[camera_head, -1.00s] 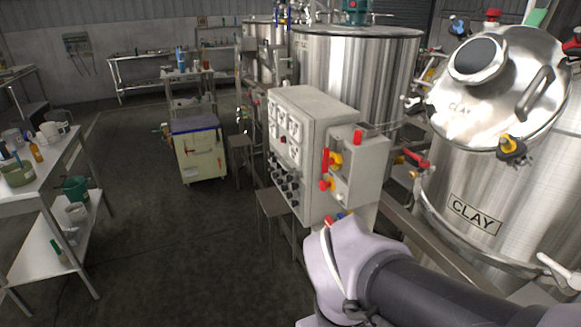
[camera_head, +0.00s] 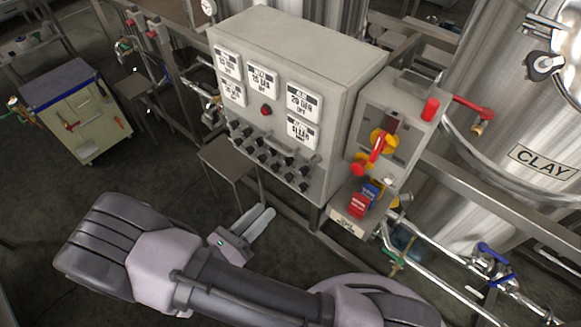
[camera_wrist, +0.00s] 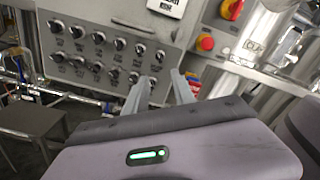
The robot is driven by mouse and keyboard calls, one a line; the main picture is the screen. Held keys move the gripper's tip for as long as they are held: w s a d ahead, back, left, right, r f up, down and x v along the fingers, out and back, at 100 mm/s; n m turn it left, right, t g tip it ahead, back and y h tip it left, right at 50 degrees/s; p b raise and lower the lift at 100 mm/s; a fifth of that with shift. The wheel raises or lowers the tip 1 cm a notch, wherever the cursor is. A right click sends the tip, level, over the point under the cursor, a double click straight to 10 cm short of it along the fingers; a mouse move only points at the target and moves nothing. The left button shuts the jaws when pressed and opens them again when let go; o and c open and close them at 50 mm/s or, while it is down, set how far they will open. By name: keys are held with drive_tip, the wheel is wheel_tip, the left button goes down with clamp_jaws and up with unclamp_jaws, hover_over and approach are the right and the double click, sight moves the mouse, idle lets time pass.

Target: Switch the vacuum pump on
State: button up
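A grey control cabinet (camera_head: 345,70) stands in the middle of the head view. Its front has rows of black knobs (camera_head: 289,161) under white displays (camera_head: 303,99). The knobs fill the upper wrist view (camera_wrist: 119,44), with labels too small to read, so I cannot tell which control belongs to the vacuum pump. My gripper (camera_head: 270,209) is low in front of the cabinet, below the knobs in the picture. In the wrist view its two fingers (camera_wrist: 162,76) point at the lower knobs with a gap between them and nothing held.
A side box (camera_head: 407,93) carries a red and yellow rotary handle (camera_head: 376,146) and red and blue switches (camera_head: 360,203). A stool (camera_head: 226,160) stands before the cabinet. Pipes and a CLAY tank (camera_head: 500,120) are at right. A cream cart (camera_head: 85,130) stands left; floor between is open.

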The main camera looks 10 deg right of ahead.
sight(301, 174)
drive_tip(key=b+x, duration=0.2)
drive_tip(key=x, duration=1.2)
drive_tip(key=shift+w+d+f, duration=0.1)
drive_tip(key=shift+w, duration=0.05)
drive_tip(key=shift+c, duration=0.4)
clamp_jaws()
